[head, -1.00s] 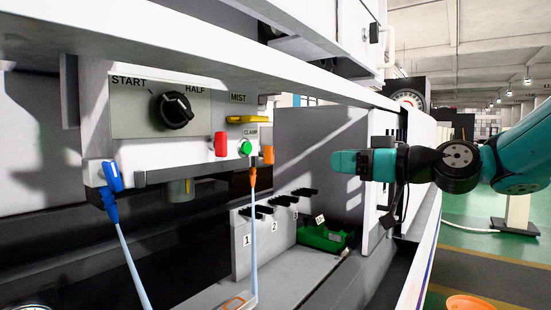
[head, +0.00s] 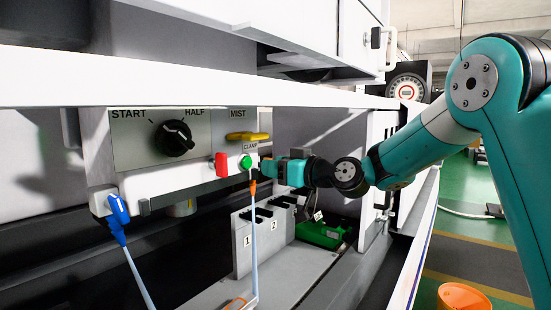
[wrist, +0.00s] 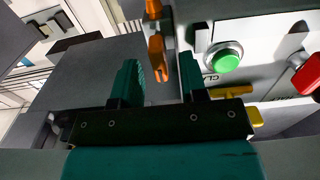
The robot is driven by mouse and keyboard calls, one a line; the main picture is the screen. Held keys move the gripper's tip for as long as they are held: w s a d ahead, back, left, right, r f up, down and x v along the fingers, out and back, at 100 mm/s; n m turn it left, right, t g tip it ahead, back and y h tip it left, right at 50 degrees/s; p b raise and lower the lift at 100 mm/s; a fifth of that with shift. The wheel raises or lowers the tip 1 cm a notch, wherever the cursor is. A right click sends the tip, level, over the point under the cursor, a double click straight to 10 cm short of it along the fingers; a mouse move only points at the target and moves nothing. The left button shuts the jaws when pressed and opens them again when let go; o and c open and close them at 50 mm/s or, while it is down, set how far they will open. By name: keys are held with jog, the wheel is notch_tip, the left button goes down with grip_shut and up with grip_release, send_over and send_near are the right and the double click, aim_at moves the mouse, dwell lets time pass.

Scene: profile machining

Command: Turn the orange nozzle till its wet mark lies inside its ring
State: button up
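The orange nozzle (head: 253,186) hangs at the right end of the control panel, partly hidden by my gripper in the head view. In the wrist view the orange nozzle (wrist: 157,58) shows between and just beyond my fingertips, with a gap on both sides. My gripper (head: 270,171) is open; its two teal fingers also show in the wrist view (wrist: 160,76). A pale blue jet (head: 254,240) runs down from the nozzle. An orange ring (head: 236,303) lies at the bottom edge of the head view, partly cut off. Whether the wet mark lies inside it cannot be told.
Close by are the green clamp button (head: 246,161), red knob (head: 221,165) and yellow handle (head: 248,137). A blue nozzle (head: 117,208) with its own jet hangs at the left. Numbered blocks (head: 243,240) and a green vise (head: 320,234) stand below.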

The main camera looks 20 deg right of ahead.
jog(key=shift+w+a, duration=0.1)
jog(key=shift+w, duration=0.05)
jog(key=shift+c, duration=0.2)
grip_shut()
jog(key=m+b, duration=0.1)
jog(key=b, duration=0.1)
jog(key=shift+m+b, duration=0.3)
jog(key=shift+m, duration=0.1)
jog(key=shift+o, duration=0.2)
grip_release()
